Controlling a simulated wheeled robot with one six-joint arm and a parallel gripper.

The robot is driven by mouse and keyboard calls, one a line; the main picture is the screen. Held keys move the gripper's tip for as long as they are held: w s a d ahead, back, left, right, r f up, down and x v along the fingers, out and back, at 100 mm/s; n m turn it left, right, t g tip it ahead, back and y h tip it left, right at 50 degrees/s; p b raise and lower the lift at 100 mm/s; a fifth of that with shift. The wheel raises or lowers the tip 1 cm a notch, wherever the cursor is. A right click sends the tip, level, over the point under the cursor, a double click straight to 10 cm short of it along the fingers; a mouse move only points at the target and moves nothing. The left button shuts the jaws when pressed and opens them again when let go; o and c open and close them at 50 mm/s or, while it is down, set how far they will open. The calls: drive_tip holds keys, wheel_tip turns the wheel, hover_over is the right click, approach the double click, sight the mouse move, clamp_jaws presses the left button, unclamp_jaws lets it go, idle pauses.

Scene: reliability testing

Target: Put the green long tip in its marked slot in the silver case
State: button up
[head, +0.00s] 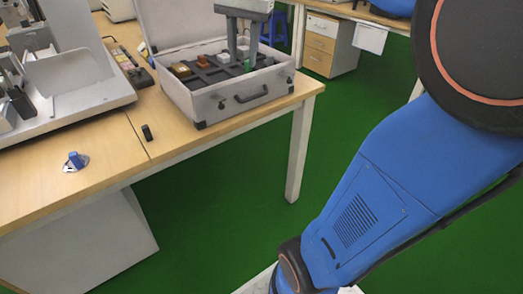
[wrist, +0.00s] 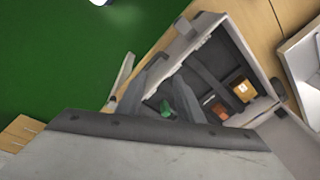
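The silver case (head: 215,107) stands open on the wooden table, with a dark divided interior; it also shows in the wrist view (wrist: 240,47). My gripper (head: 241,58) points down into the case from above. Its two fingers are apart, with a clear gap between them. The small green tip (head: 247,66) shows low beside the right finger in the head view. In the wrist view the green tip (wrist: 166,108) appears in the gap between the fingers, over the dark interior. Its lower end is hidden, and I cannot tell whether it sits in a slot.
An orange-brown block (head: 181,70) and a red-brown block (head: 203,61) lie in the case. The raised lid (head: 170,22) stands behind. A blue part (head: 76,160) and a small black object (head: 147,132) are on the table. The table front is mostly clear.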

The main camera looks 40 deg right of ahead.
drive_tip(key=s+a+f+n+t, duration=0.1)
drive_tip(key=s+a+f+n, duration=0.2)
drive_tip(key=s+f, duration=0.6)
drive_tip(key=s+a+f+n+t, duration=0.2)
drive_tip(key=s+a+f+n, duration=0.2)
drive_tip(key=s+f+n, duration=0.4)
wheel_tip(320, 180, down, 3)
drive_tip(key=shift+s+a+f, duration=0.1)
drive_tip(key=shift+s+a, duration=0.2)
drive_tip(key=shift+s, duration=0.75)
